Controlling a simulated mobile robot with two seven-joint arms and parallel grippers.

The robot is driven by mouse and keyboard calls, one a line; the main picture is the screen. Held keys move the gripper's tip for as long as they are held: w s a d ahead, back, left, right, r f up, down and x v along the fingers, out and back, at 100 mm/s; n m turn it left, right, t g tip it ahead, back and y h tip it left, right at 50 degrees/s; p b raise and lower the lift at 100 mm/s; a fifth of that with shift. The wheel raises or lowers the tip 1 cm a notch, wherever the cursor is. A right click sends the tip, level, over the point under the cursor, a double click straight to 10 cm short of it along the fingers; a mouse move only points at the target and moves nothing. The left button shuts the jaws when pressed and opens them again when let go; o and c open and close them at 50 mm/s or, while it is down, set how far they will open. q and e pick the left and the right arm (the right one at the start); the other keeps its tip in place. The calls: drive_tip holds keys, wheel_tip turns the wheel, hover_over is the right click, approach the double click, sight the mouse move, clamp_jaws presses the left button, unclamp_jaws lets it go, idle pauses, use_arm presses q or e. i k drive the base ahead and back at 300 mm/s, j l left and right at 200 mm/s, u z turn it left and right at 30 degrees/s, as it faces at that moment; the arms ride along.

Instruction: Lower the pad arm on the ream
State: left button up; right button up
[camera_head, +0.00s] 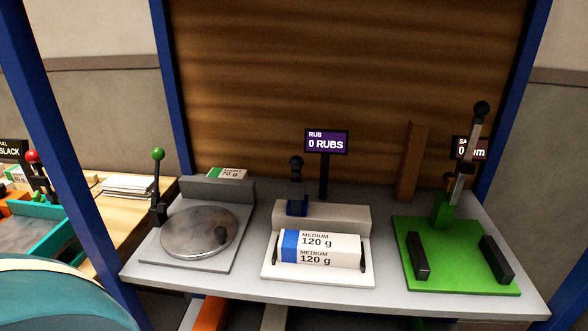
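The ream (325,250), white with a blue band and marked "MEDIUM 120 g", lies on a white base plate (318,279) at the middle of the grey bench. Behind it a grey block (345,216) carries the pad arm (296,188), a dark upright lever with a black knob and a blue part low on it. The arm stands raised, apart from the ream's top. A sign (326,141) behind reads "RUB 0 RUBS". Neither of my grippers shows in this view.
Left of the ream is a station with a round metal plate (192,232) and a green-knobbed lever (157,180). Right is a green station (455,265) with two black blocks and a tall black-knobbed lever (468,160). A side table with paper stands at far left.

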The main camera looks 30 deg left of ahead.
sight(295, 189)
drive_tip(key=u, duration=1)
drive_tip(key=k+l+u, duration=0.2)
drive_tip(key=l, duration=0.2)
drive_tip(key=l+u, duration=0.2)
drive_tip(key=l, duration=0.15)
drive_tip(key=i+j, duration=0.15)
drive_tip(key=j, duration=0.1)
